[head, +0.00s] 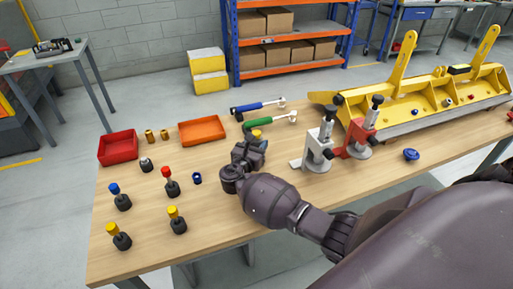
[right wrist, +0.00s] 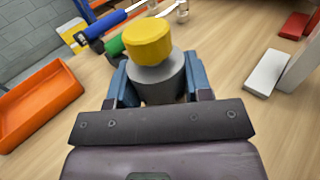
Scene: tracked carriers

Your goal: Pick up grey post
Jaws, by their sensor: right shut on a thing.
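My right gripper (head: 256,143) is over the middle of the wooden table. In the right wrist view its two blue fingers stand on either side of a grey post with a yellow top (right wrist: 158,78), and they are shut on it. The yellow top also shows just beyond the gripper in the head view (head: 257,133). The lower part of the post is hidden by the gripper, so I cannot tell whether it touches the table. My left gripper is not in view.
Several dark posts with coloured tops, one red (head: 170,182), stand at left. A red tray (head: 118,147), an orange tray (head: 202,129), and blue (head: 258,106) and green-handled tools (head: 265,120) lie behind. White (head: 318,150) and red clamps (head: 360,140) and a yellow frame (head: 420,105) stand right.

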